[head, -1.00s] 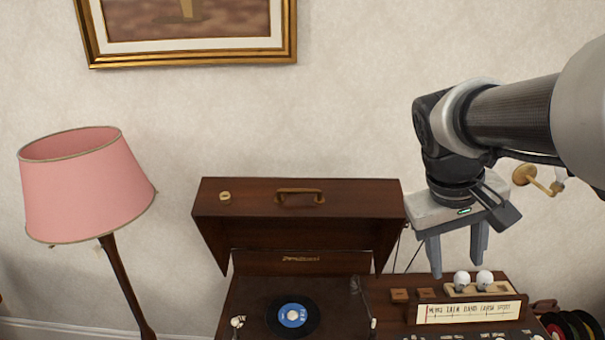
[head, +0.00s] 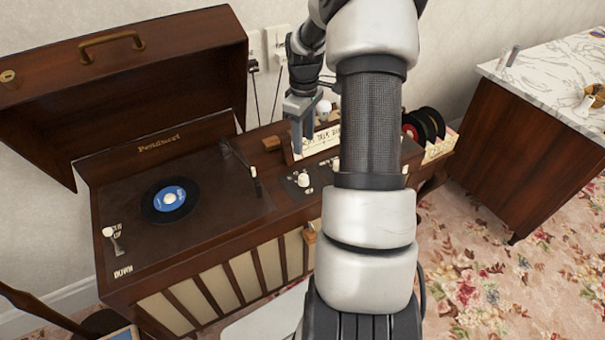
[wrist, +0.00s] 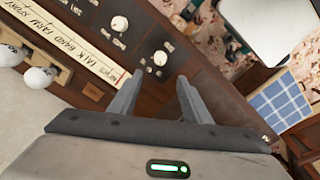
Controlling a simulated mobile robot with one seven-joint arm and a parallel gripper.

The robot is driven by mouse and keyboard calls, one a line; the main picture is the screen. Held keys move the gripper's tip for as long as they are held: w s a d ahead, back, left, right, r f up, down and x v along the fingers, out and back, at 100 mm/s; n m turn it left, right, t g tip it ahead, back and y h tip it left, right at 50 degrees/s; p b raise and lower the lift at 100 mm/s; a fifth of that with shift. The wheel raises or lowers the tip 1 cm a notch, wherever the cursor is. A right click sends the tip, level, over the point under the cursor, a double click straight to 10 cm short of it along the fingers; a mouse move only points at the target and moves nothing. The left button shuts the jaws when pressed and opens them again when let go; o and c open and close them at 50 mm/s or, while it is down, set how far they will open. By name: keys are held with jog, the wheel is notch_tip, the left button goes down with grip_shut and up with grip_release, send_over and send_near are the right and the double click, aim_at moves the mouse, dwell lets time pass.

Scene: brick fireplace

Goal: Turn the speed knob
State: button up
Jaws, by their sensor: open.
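The wooden record player (head: 180,150) has its lid raised. A control panel right of the turntable carries white knobs, one at its left part (head: 303,180) and another further right (head: 336,163). In the wrist view, white knobs show too, one nearer the fingers (wrist: 160,58) and one farther up-left (wrist: 119,24). Their small labels are unreadable, so I cannot tell which is the speed knob. My gripper (head: 300,130) is above the panel's back edge, open and empty (wrist: 155,90). The fingers look apart from the knobs. My arm hides part of the panel's right side.
A record with a blue label (head: 169,198) lies on the turntable. A white lever (head: 110,238) stands at the deck's left front. A dial strip (wrist: 85,40) and round white bulbs (wrist: 38,79) sit behind the knobs. A marble-topped cabinet (head: 555,75) stands right.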

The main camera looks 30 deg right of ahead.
aim_at(304, 176)
notch_tip(304, 176, down, 15)
jog(key=shift+r+b, duration=0.2)
jog(key=shift+b, duration=0.8)
jog(key=c, duration=1)
jog(key=shift+c, duration=0.2)
